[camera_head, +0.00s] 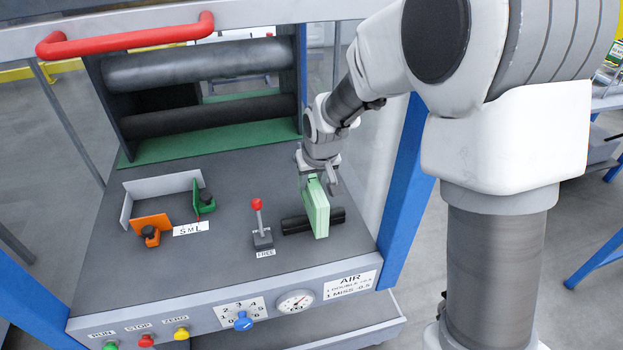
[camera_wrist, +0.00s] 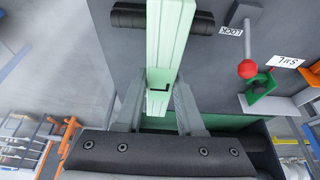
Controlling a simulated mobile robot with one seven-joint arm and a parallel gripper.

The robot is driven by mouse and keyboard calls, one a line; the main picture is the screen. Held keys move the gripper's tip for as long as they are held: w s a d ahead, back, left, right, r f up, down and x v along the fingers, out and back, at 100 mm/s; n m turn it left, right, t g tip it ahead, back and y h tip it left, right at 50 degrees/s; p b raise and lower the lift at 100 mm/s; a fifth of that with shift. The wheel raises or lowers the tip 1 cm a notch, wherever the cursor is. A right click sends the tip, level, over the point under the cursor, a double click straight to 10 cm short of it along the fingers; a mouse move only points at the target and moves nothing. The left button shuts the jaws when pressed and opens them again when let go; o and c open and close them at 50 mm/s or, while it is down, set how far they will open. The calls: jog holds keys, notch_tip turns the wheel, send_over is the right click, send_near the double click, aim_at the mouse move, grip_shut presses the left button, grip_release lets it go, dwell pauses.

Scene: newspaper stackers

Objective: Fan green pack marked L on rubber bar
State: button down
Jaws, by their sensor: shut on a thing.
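The green pack (camera_head: 318,212) is a thin, light-green block standing on edge. In the wrist view the pack (camera_wrist: 172,38) runs up from between my fingers. My gripper (camera_head: 319,178) is shut on its upper end. In the wrist view the fingers of my gripper (camera_wrist: 158,100) lie on either side of it. The black rubber bar (camera_head: 296,226) lies across the deck, and its ends show on both sides of the pack. The bar also shows in the wrist view (camera_wrist: 130,17). I cannot tell whether the pack touches it.
A red-knobbed lever (camera_head: 262,238) stands left of the bar. Further left are a grey angled fence (camera_head: 160,186), an orange stop (camera_head: 150,226), a green stop (camera_head: 205,203) and an S M L label (camera_head: 191,228). Rollers (camera_head: 200,65) and a red handle (camera_head: 130,38) are behind.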

aim_at(322, 204)
jog(key=shift+s+d, duration=0.2)
jog(key=shift+s, duration=0.5)
jog(key=shift+s, duration=0.1)
jog(key=shift+s+d+b, duration=0.2)
jog(key=shift+s+b, duration=0.1)
jog(key=shift+s, duration=0.25)
jog(key=shift+s, duration=0.15)
jog(key=shift+s+d, duration=0.15)
jog(key=shift+s, duration=0.35)
jog(key=shift+s, duration=0.1)
jog(key=shift+s+d+b, duration=0.25)
jog(key=shift+s+b, duration=0.15)
jog(key=shift+s, duration=0.25)
jog(key=shift+f, duration=0.1)
jog(key=shift+s+d, duration=0.2)
jog(key=shift+s, duration=0.55)
